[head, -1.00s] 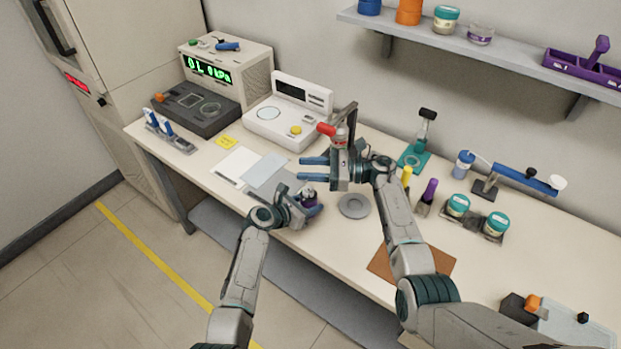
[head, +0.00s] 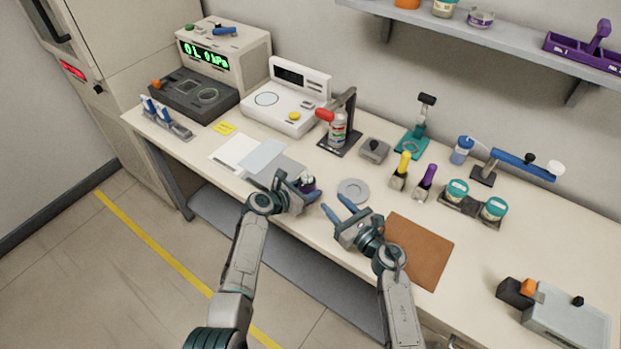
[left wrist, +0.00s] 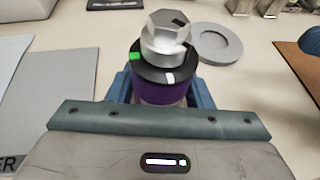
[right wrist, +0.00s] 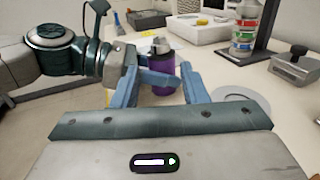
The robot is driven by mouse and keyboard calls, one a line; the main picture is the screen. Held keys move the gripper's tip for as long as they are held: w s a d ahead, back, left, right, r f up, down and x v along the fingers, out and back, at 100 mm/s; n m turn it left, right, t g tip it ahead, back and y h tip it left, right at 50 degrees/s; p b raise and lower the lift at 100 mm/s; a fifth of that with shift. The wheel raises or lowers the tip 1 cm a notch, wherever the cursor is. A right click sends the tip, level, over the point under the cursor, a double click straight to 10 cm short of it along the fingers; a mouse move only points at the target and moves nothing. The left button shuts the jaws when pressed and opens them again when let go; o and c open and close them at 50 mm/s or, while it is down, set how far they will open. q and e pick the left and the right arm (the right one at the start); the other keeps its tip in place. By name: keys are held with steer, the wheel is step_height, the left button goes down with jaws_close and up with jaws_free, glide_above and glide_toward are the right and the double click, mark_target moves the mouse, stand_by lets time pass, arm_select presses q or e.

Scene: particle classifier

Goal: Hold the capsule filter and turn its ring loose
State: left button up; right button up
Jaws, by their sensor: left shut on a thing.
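The capsule filter (left wrist: 165,80) is a purple cylinder with a black top ring bearing a green and a white mark. A silver hex ring (left wrist: 165,38) sits on top of it. My left gripper (head: 308,192) is shut around the purple body; its blue fingers also show in the left wrist view (left wrist: 160,90). The filter stands upright near the table's front edge. My right gripper (head: 338,207) is open and empty, just right of the filter. The right wrist view shows the purple filter (right wrist: 163,75) beyond and between its blue fingers (right wrist: 165,85).
A grey round dish (head: 353,190) lies right of the filter, and a brown mat (head: 425,250) right of my right gripper. Grey and white sheets (head: 235,152) lie to the left.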

mark_target(310, 178)
steer(key=x, duration=1.1)
steer(key=shift+w+a, duration=0.2)
steer(key=shift+w, duration=0.1)
steer(key=shift+c, duration=0.4)
steer(key=c, duration=0.6)
